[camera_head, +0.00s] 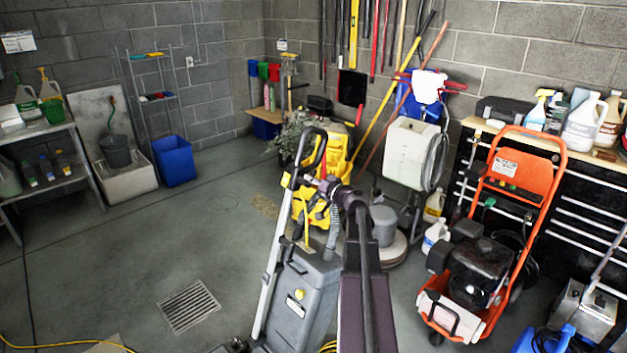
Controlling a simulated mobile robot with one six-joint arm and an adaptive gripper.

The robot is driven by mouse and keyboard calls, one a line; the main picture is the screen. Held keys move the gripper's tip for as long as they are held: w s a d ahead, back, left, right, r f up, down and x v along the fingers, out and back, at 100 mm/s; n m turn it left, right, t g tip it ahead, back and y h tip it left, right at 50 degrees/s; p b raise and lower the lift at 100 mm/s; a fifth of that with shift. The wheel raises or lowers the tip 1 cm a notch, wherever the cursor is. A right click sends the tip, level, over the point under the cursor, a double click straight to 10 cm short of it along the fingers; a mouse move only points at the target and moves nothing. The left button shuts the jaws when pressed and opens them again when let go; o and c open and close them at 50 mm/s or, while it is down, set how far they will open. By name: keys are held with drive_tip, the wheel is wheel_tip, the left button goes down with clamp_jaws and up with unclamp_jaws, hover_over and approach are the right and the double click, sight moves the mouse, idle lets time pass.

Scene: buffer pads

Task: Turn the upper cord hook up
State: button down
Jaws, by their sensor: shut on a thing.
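A grey upright floor machine (303,295) stands at the front centre, with a light straight post and a black loop handle (319,148) at its top. My arm reaches up from the bottom of the head view, and my gripper (313,182) is at the upper part of the post, just below the loop. It is shut on the upper cord hook, which is small and mostly hidden by the fingers. I cannot tell which way the hook points. A small yellow part (286,180) shows on the left side of the post.
A yellow mop bucket (335,160) stands close behind the machine. A floor polisher (385,228) and an orange pressure washer (470,265) stand to the right. Shelves and a blue bin (174,161) are at the left. The floor around the drain grate (188,306) is mostly clear.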

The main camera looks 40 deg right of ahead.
drive_tip(key=shift+a+r+n, duration=0.15)
drive_tip(key=shift+a+n, duration=0.05)
drive_tip(key=shift+n, duration=1.2)
drive_tip(key=c, duration=0.5)
unclamp_jaws()
drive_tip(key=shift+s+d, duration=0.15)
drive_tip(key=shift+s, duration=1.85)
drive_tip(key=shift+s+d, duration=0.15)
drive_tip(key=shift+s, duration=1.85)
drive_tip(key=shift+s+d, duration=0.15)
drive_tip(key=shift+s, duration=1.85)
drive_tip(key=shift+w+a, duration=0.1)
